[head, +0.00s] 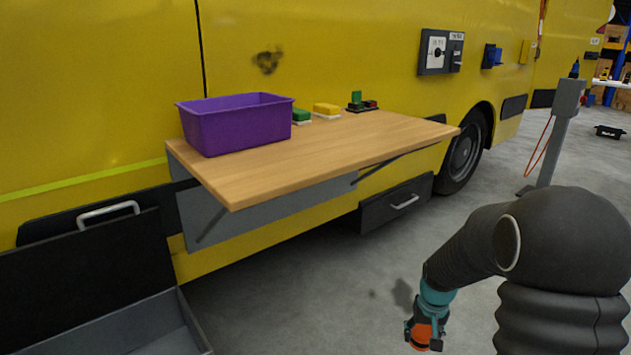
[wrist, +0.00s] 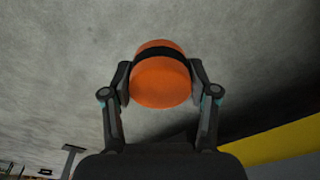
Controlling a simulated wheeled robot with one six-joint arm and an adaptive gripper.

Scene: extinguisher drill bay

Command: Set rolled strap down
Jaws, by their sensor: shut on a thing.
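The rolled strap is an orange roll with a black band (wrist: 160,92), held between the two fingers of my gripper (wrist: 160,82) in the wrist view. In the head view the orange strap (head: 421,333) shows at the lower right, below the teal part of my wrist. My gripper (head: 424,338) is shut on it, in the air over the grey floor and in front of the wooden fold-down table (head: 320,152). The strap's far side is hidden.
A purple bin (head: 235,130) stands on the table's left, with green and yellow blocks (head: 326,109) behind. The table's front right is bare. A grey post (head: 562,130) stands right.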

